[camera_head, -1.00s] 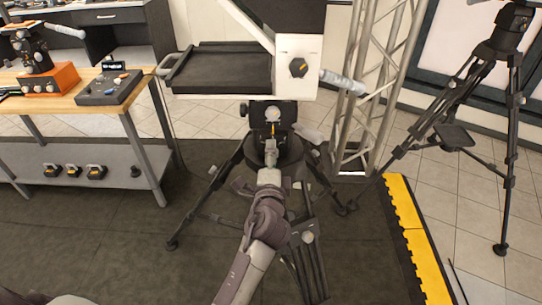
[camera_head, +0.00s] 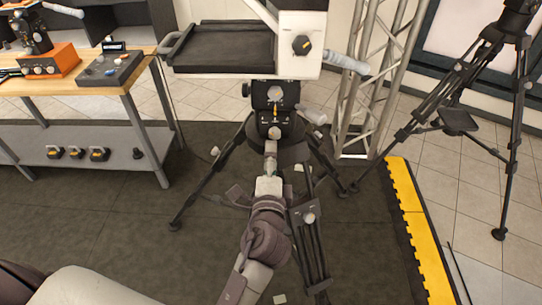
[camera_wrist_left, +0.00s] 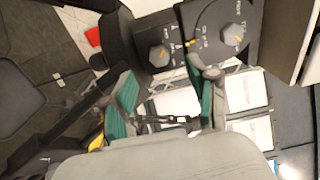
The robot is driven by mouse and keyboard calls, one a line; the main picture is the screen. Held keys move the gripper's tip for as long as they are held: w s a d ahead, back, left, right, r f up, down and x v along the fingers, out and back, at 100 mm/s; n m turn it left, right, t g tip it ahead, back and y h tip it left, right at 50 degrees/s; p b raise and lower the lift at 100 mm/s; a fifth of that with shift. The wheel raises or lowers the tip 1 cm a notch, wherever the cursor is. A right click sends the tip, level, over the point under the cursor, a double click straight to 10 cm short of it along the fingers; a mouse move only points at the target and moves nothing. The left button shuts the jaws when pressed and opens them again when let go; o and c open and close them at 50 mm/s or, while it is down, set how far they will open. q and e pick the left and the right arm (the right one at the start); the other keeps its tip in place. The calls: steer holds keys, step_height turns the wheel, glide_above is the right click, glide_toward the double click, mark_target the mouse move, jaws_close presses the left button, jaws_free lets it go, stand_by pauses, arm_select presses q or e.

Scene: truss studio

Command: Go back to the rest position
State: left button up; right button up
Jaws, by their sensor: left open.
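My left gripper (camera_head: 271,148) is in the middle of the head view, in front of and below the dark control head (camera_head: 274,105) of a tripod. Its arm comes up from the bottom edge. In the left wrist view its two green-padded fingers (camera_wrist_left: 165,108) stand apart, with nothing clearly held between them. Dark knobbed panels (camera_wrist_left: 192,42) lie beyond the fingertips there. Whether a finger touches the tripod is too small to tell. My right gripper is in neither view.
A tripod with a black tray (camera_head: 222,48) and a white knobbed box (camera_head: 300,55) stands straight ahead. A wooden bench (camera_head: 118,78) is at left, a metal truss (camera_head: 368,90) behind right, another tripod (camera_head: 462,88) far right. Dark floor mat (camera_head: 110,215) at left is mostly open.

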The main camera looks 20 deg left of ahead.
arm_select(q)
steer(key=shift+s+d+f, duration=0.1)
steer(key=shift+d+f, duration=0.1)
steer(key=shift+d, duration=0.1)
